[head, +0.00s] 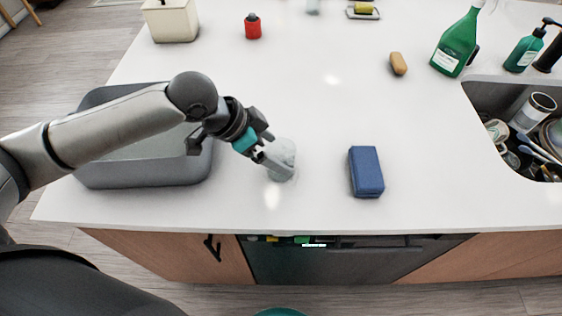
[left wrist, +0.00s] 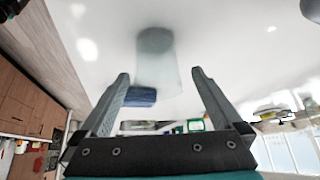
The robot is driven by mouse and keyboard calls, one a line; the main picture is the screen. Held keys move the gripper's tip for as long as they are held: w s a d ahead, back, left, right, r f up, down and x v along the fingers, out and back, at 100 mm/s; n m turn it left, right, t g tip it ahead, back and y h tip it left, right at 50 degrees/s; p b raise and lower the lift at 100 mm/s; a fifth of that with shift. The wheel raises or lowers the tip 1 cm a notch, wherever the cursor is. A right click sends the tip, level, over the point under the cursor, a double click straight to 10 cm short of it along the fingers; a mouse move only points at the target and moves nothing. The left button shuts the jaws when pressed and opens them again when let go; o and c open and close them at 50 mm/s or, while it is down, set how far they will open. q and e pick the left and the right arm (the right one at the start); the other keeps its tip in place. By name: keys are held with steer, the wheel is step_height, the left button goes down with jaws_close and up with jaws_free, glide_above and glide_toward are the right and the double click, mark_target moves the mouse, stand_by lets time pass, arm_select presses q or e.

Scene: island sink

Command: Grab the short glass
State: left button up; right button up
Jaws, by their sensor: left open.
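The short glass (head: 281,158) stands on the white counter in the head view, a clear, faint cylinder right of the grey tub. My left gripper (head: 268,153) is at its left side, fingers pointing toward it; part of the glass is hidden behind the fingers. In the left wrist view the glass (left wrist: 156,60) shows ahead, between and beyond the two spread fingertips (left wrist: 160,75). The left gripper is open and holds nothing. I cannot tell whether a finger touches the glass. My right gripper is not in view.
A grey tub (head: 140,172) sits left, under my left arm. A blue sponge (head: 366,172) lies right of the glass. A sink with dishes (head: 530,130), a green spray bottle (head: 456,45) and a soap bar (head: 398,64) are further right. The middle counter is clear.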

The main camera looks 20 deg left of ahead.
arm_select(q)
steer(key=shift+b+x, duration=0.55)
steer(key=shift+x, duration=2.2)
steer(key=shift+s+d+r, duration=0.1)
steer(key=shift+c, duration=0.2)
jaws_close()
